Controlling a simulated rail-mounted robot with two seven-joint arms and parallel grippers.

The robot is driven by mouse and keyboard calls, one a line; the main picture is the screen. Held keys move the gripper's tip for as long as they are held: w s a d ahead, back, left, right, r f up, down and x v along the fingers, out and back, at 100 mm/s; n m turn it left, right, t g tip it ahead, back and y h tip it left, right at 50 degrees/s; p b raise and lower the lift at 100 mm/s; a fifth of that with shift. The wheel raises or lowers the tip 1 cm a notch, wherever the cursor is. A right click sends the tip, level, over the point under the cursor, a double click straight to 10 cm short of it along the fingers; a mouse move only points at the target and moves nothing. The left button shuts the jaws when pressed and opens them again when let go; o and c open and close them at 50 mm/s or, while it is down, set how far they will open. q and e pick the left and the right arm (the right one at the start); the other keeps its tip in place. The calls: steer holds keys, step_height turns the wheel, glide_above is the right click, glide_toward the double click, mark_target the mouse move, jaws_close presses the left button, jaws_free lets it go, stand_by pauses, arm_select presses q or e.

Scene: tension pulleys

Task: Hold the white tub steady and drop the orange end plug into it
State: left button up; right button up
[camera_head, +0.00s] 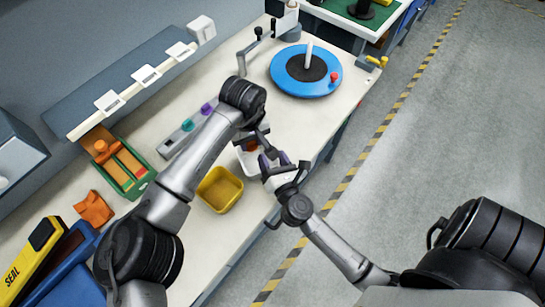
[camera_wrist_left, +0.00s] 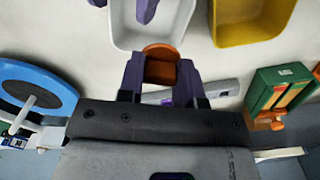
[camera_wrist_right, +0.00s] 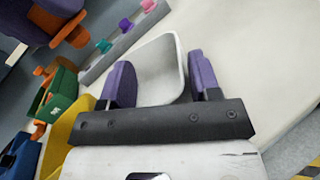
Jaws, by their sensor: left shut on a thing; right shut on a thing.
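The white tub (camera_head: 246,161) stands on the bench and is partly hidden by my arms in the head view. My right gripper (camera_head: 274,163) is shut on the tub. In the right wrist view its purple fingers lie on either side of the near part of the tub (camera_wrist_right: 158,68). My left gripper (camera_wrist_left: 161,75) is shut on the orange end plug (camera_wrist_left: 160,52), which sits between its purple fingertips. In the left wrist view the plug overlaps the edge of the tub (camera_wrist_left: 186,22). Its height above the tub is hard to judge.
A yellow bin (camera_head: 219,190) stands close to the tub. A green tray (camera_head: 127,178) with orange parts and a grey strip (camera_head: 187,135) with coloured pegs lie at the left. A blue turntable (camera_head: 288,83) is farther back. The bench front edge is close.

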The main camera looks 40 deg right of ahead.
arm_select(q)
steer(key=shift+f, duration=1.1)
steer(key=o, duration=1)
steer(key=shift+c, duration=0.2)
step_height(320, 180, up, 12)
steer(key=shift+w+r, duration=0.1)
